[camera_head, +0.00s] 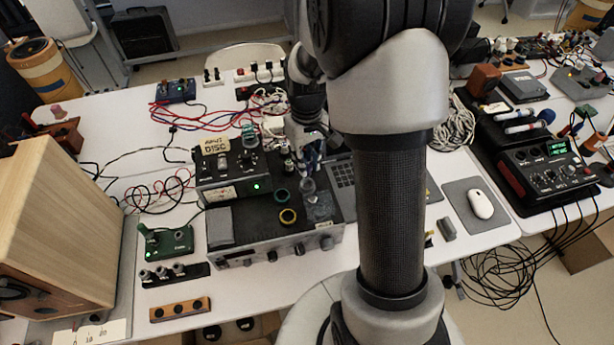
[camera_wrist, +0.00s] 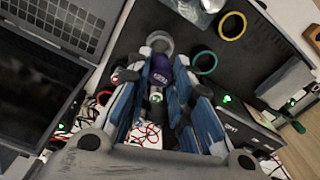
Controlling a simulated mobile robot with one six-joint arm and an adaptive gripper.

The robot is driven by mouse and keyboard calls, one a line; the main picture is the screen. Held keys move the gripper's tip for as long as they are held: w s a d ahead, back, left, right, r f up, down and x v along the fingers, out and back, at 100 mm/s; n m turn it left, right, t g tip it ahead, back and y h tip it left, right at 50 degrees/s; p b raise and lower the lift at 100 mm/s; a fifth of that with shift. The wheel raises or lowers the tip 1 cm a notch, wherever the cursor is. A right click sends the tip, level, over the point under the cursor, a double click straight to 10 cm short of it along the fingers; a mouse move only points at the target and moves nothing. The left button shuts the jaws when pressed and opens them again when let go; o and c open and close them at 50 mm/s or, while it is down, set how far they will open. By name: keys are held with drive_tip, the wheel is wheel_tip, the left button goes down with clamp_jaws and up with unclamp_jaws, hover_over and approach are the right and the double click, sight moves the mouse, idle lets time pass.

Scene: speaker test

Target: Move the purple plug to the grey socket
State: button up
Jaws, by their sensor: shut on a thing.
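The purple plug (camera_wrist: 160,76) is between the blue-padded fingers of my gripper (camera_wrist: 163,95) in the wrist view, which are shut on it. A grey ring, the grey socket (camera_wrist: 160,39), shows just beyond the plug on the dark top of a device. The plug's end overlaps the ring's near edge in this view; I cannot tell whether they touch. In the head view my gripper (camera_head: 309,160) is above the device, close to the grey socket (camera_head: 308,186). The plug is hard to make out there.
A teal ring (camera_wrist: 206,63) and a yellow ring (camera_wrist: 232,25) are on the same device top (camera_head: 250,222). A smaller box with a green light (camera_head: 235,170) stands behind it. A laptop (camera_head: 343,176) is close on the right. Loose cables lie behind and left.

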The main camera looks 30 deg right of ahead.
drive_tip(key=shift+f+b, duration=0.75)
drive_tip(key=shift+f, duration=1.85)
drive_tip(key=shift+f, duration=0.3)
drive_tip(key=o, duration=0.9)
drive_tip(key=shift+o, duration=0.2)
